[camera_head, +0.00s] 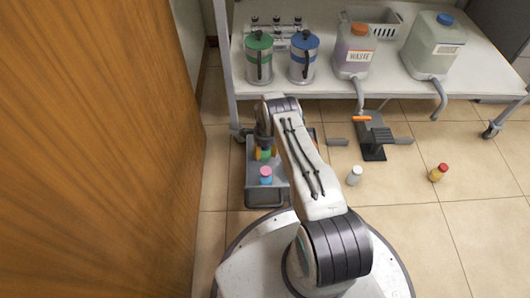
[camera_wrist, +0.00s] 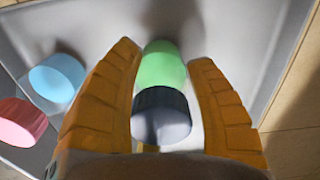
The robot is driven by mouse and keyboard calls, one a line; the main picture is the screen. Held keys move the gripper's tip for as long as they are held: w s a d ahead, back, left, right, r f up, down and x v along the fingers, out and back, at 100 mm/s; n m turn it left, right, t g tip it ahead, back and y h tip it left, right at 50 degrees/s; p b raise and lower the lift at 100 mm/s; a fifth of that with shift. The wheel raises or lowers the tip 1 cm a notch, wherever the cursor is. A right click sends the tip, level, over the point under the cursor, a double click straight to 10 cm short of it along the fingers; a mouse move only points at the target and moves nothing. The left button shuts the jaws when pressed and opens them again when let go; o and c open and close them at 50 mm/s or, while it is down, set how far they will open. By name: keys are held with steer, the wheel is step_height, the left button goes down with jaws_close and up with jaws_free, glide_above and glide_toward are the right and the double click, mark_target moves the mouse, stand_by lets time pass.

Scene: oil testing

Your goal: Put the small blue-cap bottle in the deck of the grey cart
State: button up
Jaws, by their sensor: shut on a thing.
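The grey cart (camera_head: 283,191) stands low on the floor in front of my base, and its pale deck (camera_wrist: 235,30) fills much of the wrist view. My gripper (camera_wrist: 165,95) points down over the deck, its orange fingers shut on a small bottle. The bottle has a dark blue-grey cap (camera_wrist: 160,115) and a green body (camera_wrist: 160,63), also partly visible in the head view (camera_head: 265,155). I cannot tell if its base touches the deck. A pink-capped bottle (camera_head: 265,175) with a light-blue body stands on the deck beside it, left in the wrist view (camera_wrist: 57,77).
A wooden panel (camera_head: 100,150) rises at left. A white shelf (camera_head: 400,85) behind bears green and blue lidded canisters and two jugs. A grey stand (camera_head: 374,140), a white bottle (camera_head: 354,177) and a red-capped yellow bottle (camera_head: 437,174) are on the tiled floor at right.

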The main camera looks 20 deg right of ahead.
stand_by(0.3)
steer(key=o, duration=1.2)
